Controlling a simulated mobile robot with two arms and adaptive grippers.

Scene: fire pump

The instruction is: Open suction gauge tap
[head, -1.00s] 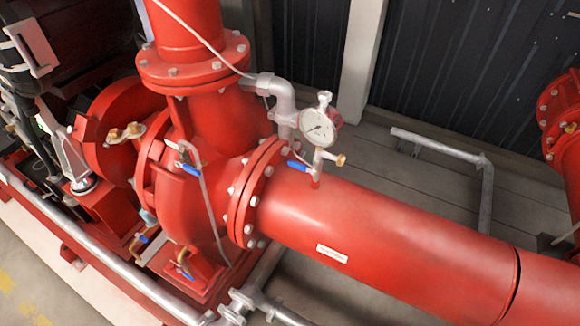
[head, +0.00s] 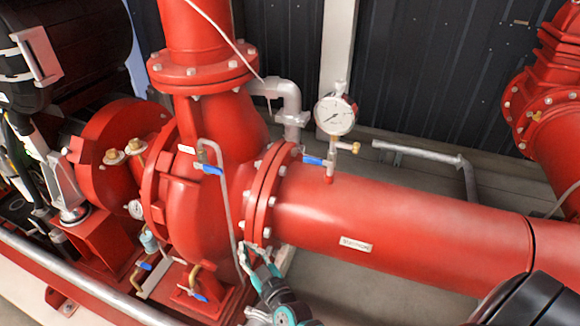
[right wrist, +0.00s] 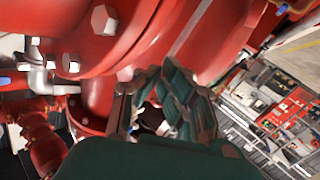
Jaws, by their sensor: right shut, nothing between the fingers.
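The round white suction gauge (head: 335,115) stands on the thick red suction pipe (head: 400,220) in the head view. The gauge tap (head: 314,160) has a blue lever, below and left of the gauge, pointing left. A small brass fitting (head: 348,147) sits to its right. My right gripper (head: 255,254) is shut and empty, in front of the pump flange, below and left of the tap and apart from it. In the right wrist view its dark green fingers (right wrist: 155,105) are near red flanges with large bolts; the tap cannot be made out there. My left gripper is not in view.
The red pump casing (head: 190,210) and its bolted flange (head: 265,195) stand left of the tap. A thin grey tube (head: 226,195) with another blue lever (head: 208,168) runs down the casing. A grey pipe rail (head: 425,153) is behind. The space above the suction pipe, right of the gauge, looks clear.

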